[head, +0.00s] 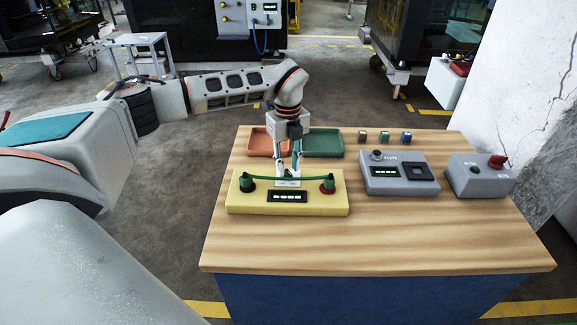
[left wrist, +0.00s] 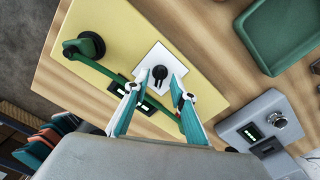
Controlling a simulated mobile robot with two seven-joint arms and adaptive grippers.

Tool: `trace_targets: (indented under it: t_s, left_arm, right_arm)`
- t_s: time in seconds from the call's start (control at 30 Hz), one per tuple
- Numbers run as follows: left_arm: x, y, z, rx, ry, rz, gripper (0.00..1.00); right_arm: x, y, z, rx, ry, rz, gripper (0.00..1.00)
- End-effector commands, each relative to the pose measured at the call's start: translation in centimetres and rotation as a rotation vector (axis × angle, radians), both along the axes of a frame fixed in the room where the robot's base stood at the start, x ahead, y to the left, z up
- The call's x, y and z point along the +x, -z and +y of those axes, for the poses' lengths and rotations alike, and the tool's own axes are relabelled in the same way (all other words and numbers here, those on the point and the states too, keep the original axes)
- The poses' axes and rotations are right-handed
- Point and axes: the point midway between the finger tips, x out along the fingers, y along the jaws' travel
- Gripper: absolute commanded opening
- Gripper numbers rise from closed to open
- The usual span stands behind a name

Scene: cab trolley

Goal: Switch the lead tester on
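The lead tester appears to be the yellow box (head: 240,203) at the table's front left; it also shows in the left wrist view (left wrist: 100,30). A green lead (head: 262,178) runs between a dark green terminal (head: 247,184) and a green-and-red one (head: 327,185). Its display (head: 288,196) shows lit green segments. A small black switch (left wrist: 159,74) sits on a white plate (left wrist: 147,64). My left gripper (head: 289,173) points down just above this plate. Its two fingers (left wrist: 154,88) are apart, either side of the switch, and hold nothing. I cannot tell whether they touch it. My right gripper is not in view.
On the wooden table (head: 300,245) stand a grey box with a knob and display (head: 400,187), and a grey box with a red switch (head: 482,182). An orange tray (head: 260,143), a green tray (head: 323,143) and three small blocks (head: 384,136) lie behind. The table's front is clear.

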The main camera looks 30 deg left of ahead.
Motion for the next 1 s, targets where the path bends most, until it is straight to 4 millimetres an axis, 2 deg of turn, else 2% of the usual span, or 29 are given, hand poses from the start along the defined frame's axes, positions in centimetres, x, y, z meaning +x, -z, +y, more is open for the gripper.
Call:
trace_targets:
  t_s: [0.17,0.43,0.53,1.0]
  left_arm:
    - [-0.01,1.17,-0.03,0.0,0.0,0.0,0.25]
    - [0.0,1.29,-0.04,0.0,0.0,-0.001,0.25]
    - [0.01,1.28,-0.04,0.0,0.0,-0.001,0.0]
    - [0.01,1.22,-0.05,-0.001,0.05,0.0,0.0]
  right_arm:
    - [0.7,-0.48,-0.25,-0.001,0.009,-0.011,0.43]
    - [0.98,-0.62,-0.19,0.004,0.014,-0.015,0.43]
    - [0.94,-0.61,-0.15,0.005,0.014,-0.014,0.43]
    - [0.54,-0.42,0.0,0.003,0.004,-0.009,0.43]
